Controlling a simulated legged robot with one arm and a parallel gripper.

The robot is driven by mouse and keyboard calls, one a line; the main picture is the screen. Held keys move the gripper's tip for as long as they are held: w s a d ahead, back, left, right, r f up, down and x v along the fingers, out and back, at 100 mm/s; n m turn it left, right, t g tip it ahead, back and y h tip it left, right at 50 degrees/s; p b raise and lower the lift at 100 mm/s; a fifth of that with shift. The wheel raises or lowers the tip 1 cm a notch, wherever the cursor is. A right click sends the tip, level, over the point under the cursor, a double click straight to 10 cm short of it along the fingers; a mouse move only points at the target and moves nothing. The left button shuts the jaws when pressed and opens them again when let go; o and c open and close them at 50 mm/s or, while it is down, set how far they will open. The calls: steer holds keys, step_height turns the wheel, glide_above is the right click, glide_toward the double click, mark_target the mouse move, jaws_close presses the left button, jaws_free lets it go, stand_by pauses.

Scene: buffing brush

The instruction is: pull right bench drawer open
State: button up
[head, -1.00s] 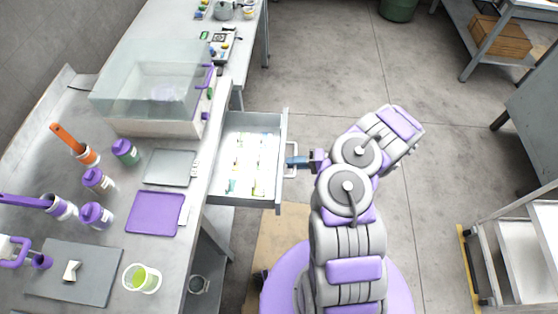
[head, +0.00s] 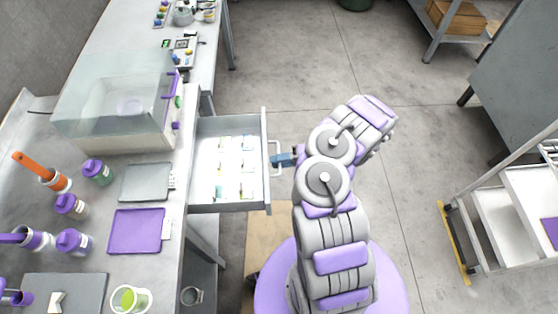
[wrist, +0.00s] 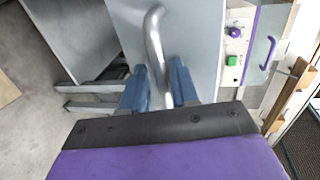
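The bench drawer (head: 257,194) is a grey metal box standing well out from the right side of the bench, with several small coloured items inside. Its silver bar handle (head: 276,172) is on the drawer front. My gripper (head: 284,160) is at this handle. In the wrist view, the blue fingers of my gripper (wrist: 158,85) lie close on both sides of the handle bar (wrist: 155,38) and appear shut on it. The drawer front (wrist: 190,28) shows behind the bar. The exact finger contact is hard to see.
The workbench (head: 90,258) on the left holds a clear-lidded box (head: 115,105), purple-capped bottles, a purple tray (head: 136,231) and a cup (head: 131,299). A white cart (head: 505,225) stands at the right. The floor (head: 300,75) beyond my arm is clear.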

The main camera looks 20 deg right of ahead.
steer(key=shift+d, duration=0.1)
steer(key=p+v, duration=0.1)
steer(key=v, duration=1.6)
steer(key=shift+d+p, duration=0.2)
steer(key=shift+p, duration=0.1)
steer(key=shift+f, duration=0.1)
